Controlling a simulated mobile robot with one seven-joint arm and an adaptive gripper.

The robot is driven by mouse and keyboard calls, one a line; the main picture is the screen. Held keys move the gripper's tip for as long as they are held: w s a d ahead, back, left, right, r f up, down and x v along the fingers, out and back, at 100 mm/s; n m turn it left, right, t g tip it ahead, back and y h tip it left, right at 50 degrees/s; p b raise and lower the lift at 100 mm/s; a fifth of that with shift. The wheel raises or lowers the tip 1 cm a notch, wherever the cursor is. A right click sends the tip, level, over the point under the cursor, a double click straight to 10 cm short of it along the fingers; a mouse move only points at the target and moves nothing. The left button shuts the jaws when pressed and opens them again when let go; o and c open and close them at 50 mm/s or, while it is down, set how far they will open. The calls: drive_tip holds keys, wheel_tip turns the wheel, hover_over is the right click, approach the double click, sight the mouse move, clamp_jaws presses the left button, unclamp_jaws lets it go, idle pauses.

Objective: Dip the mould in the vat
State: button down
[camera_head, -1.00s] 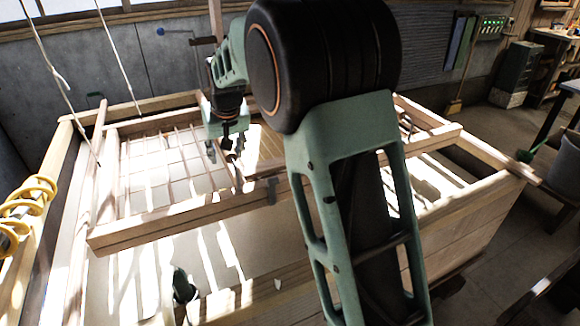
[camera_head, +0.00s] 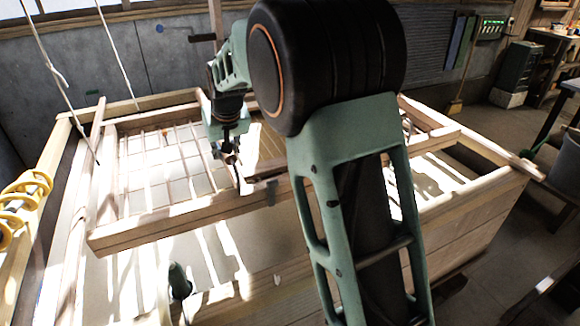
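The mould (camera_head: 185,216) is a pale wooden frame with a grid of thin ribs. It hangs on cords over the vat (camera_head: 470,205), a large wooden box with a pale surface inside, streaked with sunlight. My gripper (camera_head: 230,158) points down over the inner part of the mould, near a bar that crosses it. Its fingers look close together, but they are small and partly in shadow. I cannot tell whether they hold the bar. My arm hides the middle right of the mould and part of the vat.
White cords (camera_head: 58,78) rise at the left. A yellow coil (camera_head: 24,200) sits on the left rim. A small dark green object (camera_head: 179,281) stands at the near side. A grey bucket (camera_head: 567,160) is at the right. Open floor lies beyond the vat's right side.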

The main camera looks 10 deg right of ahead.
wheel_tip(320, 180, down, 21)
drive_tip(key=t+b, duration=0.1)
drive_tip(key=b, duration=1.6)
drive_tip(key=shift+r, duration=0.2)
drive_tip(key=shift+s, duration=0.1)
